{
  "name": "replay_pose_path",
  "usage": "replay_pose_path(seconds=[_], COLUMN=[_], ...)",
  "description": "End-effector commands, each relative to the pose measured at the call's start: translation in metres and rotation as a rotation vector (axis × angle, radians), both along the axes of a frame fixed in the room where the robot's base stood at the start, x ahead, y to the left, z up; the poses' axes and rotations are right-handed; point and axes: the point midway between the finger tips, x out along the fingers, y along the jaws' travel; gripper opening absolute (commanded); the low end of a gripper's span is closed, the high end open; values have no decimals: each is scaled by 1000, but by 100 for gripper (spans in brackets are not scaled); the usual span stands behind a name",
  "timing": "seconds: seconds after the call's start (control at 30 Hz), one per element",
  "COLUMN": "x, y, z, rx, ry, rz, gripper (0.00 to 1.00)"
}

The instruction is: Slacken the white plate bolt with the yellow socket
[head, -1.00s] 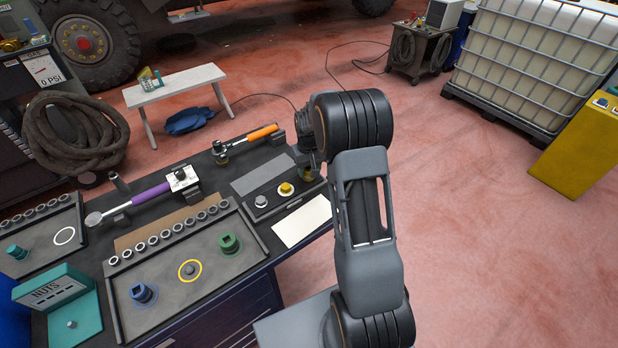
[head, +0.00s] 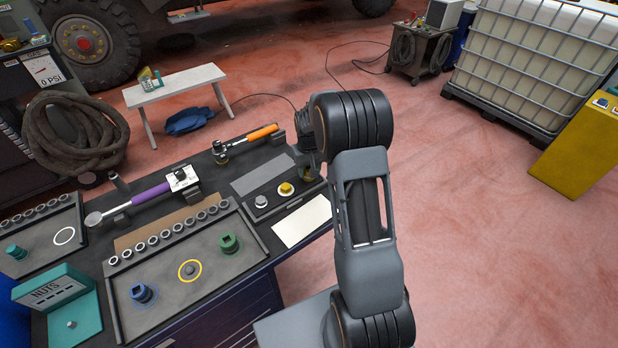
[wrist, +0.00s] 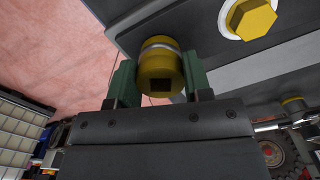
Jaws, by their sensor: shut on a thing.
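My gripper (wrist: 150,84) is shut on the yellow socket (wrist: 159,66), which sits between its green fingers with a square drive hole facing the wrist camera. In the head view my gripper (head: 308,168) is at the right end of the bench, right of the bolt plate (head: 272,207), partly hidden by my arm. The white plate bolt (head: 261,201) stands on that plate, left of the yellow bolt (head: 286,188). The socket is apart from both bolts. In the wrist view the yellow bolt (wrist: 252,17) shows at the upper right; the white one is not seen.
The tray (head: 175,310) holds a blue socket (head: 142,294), a green socket (head: 229,243) and an empty yellow ring (head: 190,270). An orange-handled wrench (head: 250,137) and a purple-handled wrench (head: 150,194) lie behind. A white sheet (head: 302,221) lies at the bench's front edge.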

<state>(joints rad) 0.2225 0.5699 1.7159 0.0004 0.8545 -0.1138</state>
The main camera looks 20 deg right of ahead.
Motion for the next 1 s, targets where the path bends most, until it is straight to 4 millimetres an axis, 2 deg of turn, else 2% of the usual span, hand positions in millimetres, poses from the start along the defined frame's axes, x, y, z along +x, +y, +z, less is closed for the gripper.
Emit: replay_pose_path(seconds=[1.0], x=[0], y=[0], z=[7], rx=[0], ry=[-1], rz=[-16], gripper=[0])
